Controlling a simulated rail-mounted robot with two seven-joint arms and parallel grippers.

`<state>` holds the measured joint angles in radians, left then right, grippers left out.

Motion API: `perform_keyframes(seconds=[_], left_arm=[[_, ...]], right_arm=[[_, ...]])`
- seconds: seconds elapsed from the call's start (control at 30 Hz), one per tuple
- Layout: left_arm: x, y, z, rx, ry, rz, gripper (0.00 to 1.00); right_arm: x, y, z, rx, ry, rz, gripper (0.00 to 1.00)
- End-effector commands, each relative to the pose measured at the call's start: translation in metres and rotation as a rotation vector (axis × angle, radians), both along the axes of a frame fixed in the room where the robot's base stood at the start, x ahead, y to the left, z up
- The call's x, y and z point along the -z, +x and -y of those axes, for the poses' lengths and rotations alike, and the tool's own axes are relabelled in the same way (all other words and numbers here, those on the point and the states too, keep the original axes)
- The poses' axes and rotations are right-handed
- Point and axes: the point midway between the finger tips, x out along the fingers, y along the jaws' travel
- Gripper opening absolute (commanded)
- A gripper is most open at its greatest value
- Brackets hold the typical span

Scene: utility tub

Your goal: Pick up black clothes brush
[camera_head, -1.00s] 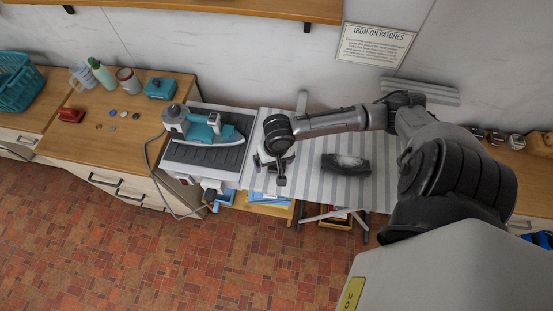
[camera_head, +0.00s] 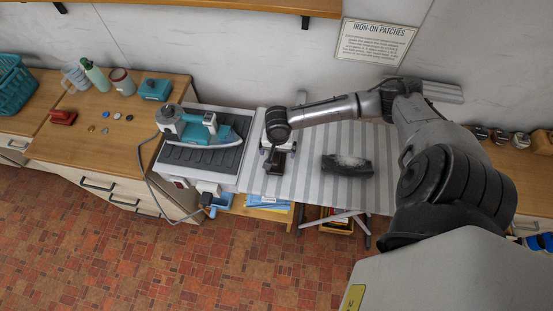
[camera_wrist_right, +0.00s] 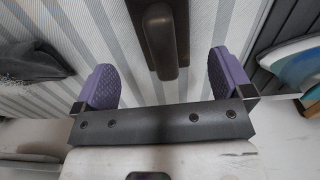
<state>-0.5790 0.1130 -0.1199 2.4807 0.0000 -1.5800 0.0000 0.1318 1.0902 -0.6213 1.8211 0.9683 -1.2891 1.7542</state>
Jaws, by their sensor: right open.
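The black clothes brush (camera_head: 275,164) lies on the striped ironing board (camera_head: 308,178), just right of the iron rest. In the right wrist view the dark brush (camera_wrist_right: 160,42) shows its long raised handle pointing toward my gripper. My right gripper (camera_wrist_right: 163,85) is open, with one purple-padded finger on each side of the brush's line and clear gaps to both. In the head view my right gripper (camera_head: 277,150) is over the brush and partly hides it. Whether the fingertips are level with the brush is unclear. My left gripper is out of view.
A teal iron (camera_head: 208,130) stands on its dark ribbed rest (camera_head: 195,158), left of the brush. A dark grey folded cloth-like item (camera_head: 346,167) lies to the right on the board. Striped board between them is free. The wooden counter (camera_head: 110,130) holds small items.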

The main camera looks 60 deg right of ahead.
Motion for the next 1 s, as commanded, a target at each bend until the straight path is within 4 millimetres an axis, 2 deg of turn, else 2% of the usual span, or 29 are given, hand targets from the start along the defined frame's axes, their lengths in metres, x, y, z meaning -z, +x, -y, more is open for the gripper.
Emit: perform_keyframes(seconds=[0.17, 0.5, 0.83, 1.0], left_arm=[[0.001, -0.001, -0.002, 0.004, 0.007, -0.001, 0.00], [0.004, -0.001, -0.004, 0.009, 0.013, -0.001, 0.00], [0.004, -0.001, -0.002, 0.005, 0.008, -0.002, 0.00], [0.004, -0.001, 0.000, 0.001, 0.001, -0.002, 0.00]], right_arm=[[0.010, 0.001, -0.001, 0.000, 0.002, 0.000, 0.98], [0.049, 0.004, -0.002, -0.001, 0.000, 0.001, 0.98], [0.054, 0.004, -0.002, -0.002, -0.001, 0.001, 0.98], [0.054, 0.004, -0.002, -0.002, -0.001, 0.001, 0.83]])
